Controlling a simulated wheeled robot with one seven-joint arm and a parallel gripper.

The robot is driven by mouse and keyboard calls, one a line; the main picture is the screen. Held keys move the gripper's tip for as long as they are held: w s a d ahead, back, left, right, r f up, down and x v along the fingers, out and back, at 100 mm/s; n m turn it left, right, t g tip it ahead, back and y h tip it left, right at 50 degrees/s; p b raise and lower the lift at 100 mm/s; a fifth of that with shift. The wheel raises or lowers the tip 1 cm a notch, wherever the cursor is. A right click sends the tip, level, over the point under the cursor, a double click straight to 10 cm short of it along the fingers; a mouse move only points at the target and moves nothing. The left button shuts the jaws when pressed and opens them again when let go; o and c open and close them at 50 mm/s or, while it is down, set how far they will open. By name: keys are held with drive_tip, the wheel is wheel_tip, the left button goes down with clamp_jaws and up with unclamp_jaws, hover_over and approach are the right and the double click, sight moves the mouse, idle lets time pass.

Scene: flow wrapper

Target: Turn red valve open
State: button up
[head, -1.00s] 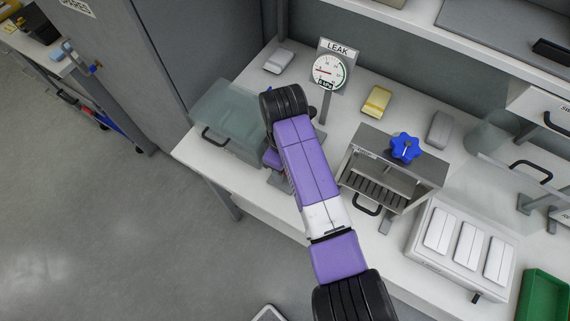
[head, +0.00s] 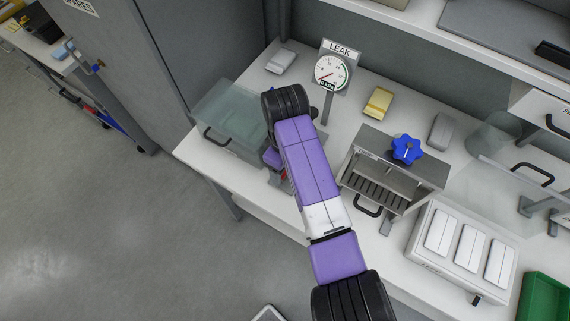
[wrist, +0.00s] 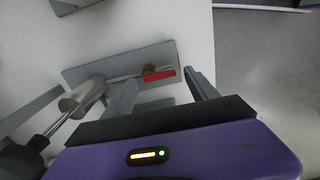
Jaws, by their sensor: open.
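The handle lies nearly level in the picture, roughly along the pipe. My gripper (wrist: 158,79) is open, its two grey fingers on either side of the handle's lower area. The right fingertip is close to the handle's right end; I cannot tell whether they touch. In the head view my purple arm hides most of the valve. The LEAK gauge (head: 331,71) stands behind it, needle pointing lower left.
A clear-lidded box (head: 228,120) stands left of my arm. A metal chamber with a blue knob (head: 407,149) stands to the right. A yellow block (head: 378,102) lies behind. A white panel block (head: 432,254) and a green bin (head: 545,297) are at the right.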

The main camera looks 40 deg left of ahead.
drive_tip(key=shift+r, duration=0.1)
wheel_tip(320, 180, up, 8)
drive_tip(key=b, duration=0.1)
drive_tip(key=shift+f, duration=0.2)
idle(0.6)
